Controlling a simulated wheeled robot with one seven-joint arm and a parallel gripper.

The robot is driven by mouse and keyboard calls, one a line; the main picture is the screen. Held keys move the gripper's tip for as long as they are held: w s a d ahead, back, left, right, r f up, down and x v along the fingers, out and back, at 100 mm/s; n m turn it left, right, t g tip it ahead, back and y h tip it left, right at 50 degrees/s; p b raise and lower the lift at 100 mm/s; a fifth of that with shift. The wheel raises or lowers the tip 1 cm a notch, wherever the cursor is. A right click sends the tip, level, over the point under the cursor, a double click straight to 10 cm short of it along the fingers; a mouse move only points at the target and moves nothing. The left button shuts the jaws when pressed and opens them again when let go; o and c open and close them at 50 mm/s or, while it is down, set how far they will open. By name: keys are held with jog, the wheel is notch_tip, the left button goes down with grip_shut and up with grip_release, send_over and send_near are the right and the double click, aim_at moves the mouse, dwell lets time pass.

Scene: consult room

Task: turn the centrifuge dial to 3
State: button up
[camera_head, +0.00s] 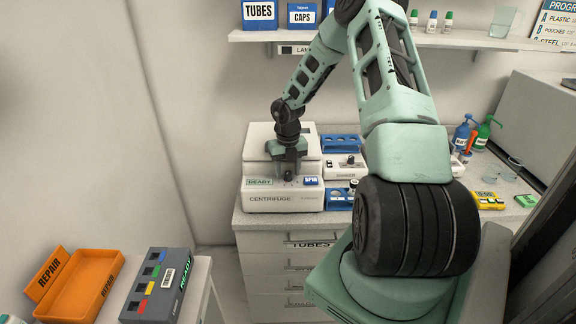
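The centrifuge (260,197) is a white, boxy machine on the left end of the counter. My gripper (289,174) points down in front of the machine, at the control panel between display and label. A small dark part shows at the fingertips, where the dial seems to be. The gripper covers most of it, so the dial's numbers and pointer cannot be read. I cannot tell whether the fingers are open or closed on the dial.
The counter (275,218) holds blue racks (340,142) and a white device (344,172) right of the centrifuge. Green (484,131) and blue (461,134) bottles stand farther right. An orange tray (85,285) and a grey box (158,285) lie at lower left. A shelf (400,41) runs above.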

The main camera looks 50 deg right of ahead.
aim_at(288, 172)
notch_tip(288, 172, up, 17)
jog(key=b, duration=0.3)
jog(key=shift+r, duration=0.2)
